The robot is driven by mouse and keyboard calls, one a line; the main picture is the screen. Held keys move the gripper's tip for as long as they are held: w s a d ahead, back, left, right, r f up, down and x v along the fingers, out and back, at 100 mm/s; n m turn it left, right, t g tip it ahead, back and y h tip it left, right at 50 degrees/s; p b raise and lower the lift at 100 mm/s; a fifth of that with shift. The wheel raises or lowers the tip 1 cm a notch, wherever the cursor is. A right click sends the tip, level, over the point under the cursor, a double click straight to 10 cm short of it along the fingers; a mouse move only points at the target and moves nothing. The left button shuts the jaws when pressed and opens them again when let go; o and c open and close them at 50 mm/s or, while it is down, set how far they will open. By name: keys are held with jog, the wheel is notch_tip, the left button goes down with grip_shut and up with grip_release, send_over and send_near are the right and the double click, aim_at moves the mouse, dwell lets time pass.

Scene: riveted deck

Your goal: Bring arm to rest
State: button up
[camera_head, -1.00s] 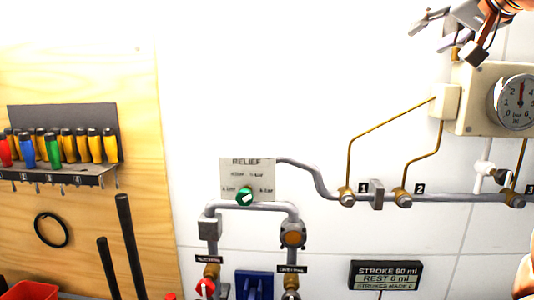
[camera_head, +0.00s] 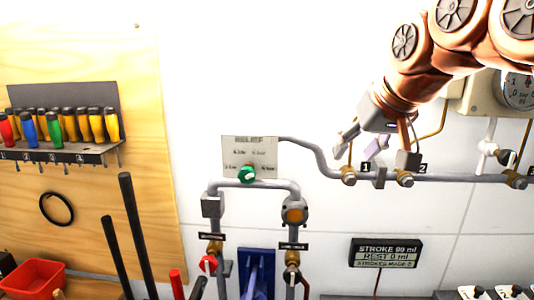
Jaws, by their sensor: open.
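My gripper (camera_head: 376,160) hangs at the end of my copper-coloured arm at the upper right. Its grey fingers point down and stand apart, with nothing between them. In the picture it overlaps the grey pipe near the valves labelled 1 and 2; I cannot tell the gap to the pipe. My arm and gripper hide part of the brass lines and of the gauge box (camera_head: 470,97).
The grey pipe (camera_head: 460,177) runs along the white wall. A RELIEF plate (camera_head: 250,150) with a green knob (camera_head: 246,174) is left of my gripper. A display (camera_head: 386,253) sits below. A screwdriver rack (camera_head: 60,155) and a red bin (camera_head: 33,277) are at the left.

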jog(key=s+d+f+g+h, duration=0.1)
jog(key=s+f+g, duration=0.3)
jog(key=s+f, duration=1)
jog(key=s+d+f+m+g+h, duration=0.1)
jog(key=s+f+g, duration=0.4)
jog(key=s+f, duration=0.9)
notch_tip(320, 180, down, 6)
jog(key=shift+s+d+f, duration=0.2)
jog(key=shift+f, duration=0.05)
jog(key=shift+c, duration=1.1)
jog(key=shift+d, duration=0.15)
